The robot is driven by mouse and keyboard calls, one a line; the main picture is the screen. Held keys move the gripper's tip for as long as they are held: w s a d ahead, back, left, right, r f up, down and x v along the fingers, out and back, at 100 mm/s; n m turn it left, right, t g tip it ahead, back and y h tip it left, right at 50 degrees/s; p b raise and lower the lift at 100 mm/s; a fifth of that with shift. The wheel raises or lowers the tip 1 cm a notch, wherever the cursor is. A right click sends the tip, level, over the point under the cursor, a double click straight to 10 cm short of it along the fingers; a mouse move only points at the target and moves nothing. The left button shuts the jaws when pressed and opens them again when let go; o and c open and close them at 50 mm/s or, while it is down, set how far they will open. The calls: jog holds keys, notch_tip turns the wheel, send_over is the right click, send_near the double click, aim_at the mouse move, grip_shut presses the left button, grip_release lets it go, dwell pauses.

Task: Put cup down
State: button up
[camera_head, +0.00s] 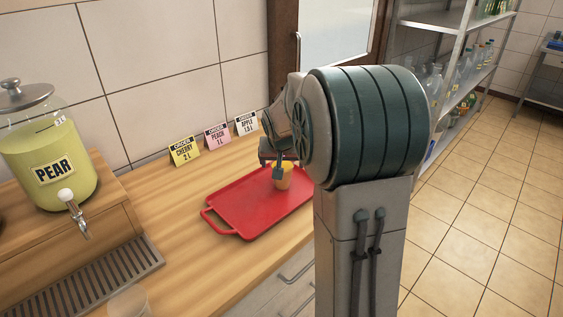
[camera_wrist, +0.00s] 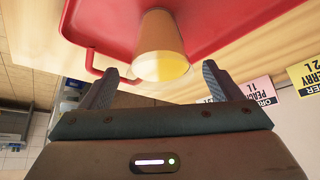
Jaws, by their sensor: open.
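A cup (camera_head: 286,177) with yellowish contents stands on the red tray (camera_head: 238,206) in the head view, near the tray's far right part. My gripper (camera_head: 276,165) is at the cup, partly hidden behind my arm. In the wrist view the cup (camera_wrist: 160,48) is upside down in the picture, on the tray (camera_wrist: 100,27), ahead of the fingers. My gripper (camera_wrist: 156,85) is open there, with one finger on each side and gaps between fingers and cup.
A pear dispenser (camera_head: 50,150) stands on a wooden stand at left. Cherry (camera_head: 184,151), peach (camera_head: 217,136) and apple (camera_head: 246,123) cards line the wall. A clear cup (camera_head: 130,301) is at the front left. Shelves with bottles (camera_head: 462,80) stand at right.

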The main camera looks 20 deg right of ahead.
jog(key=shift+r, duration=0.25)
jog(key=v, duration=1.2)
jog(key=s+a+f+n+g, duration=0.1)
jog(key=s+a+f, duration=0.2)
jog(key=s, duration=0.4)
jog(key=s+a+f+n+y, duration=0.1)
jog(key=s+a+f+n, duration=0.1)
jog(key=s, duration=0.6)
jog(key=s+a+f+n+g+y, duration=0.1)
jog(key=s+a+f, duration=0.3)
jog(key=s, duration=0.3)
jog(key=shift+s+a+f+n+g, duration=0.3)
jog(key=shift+s+f, duration=0.05)
jog(key=shift+f, duration=0.3)
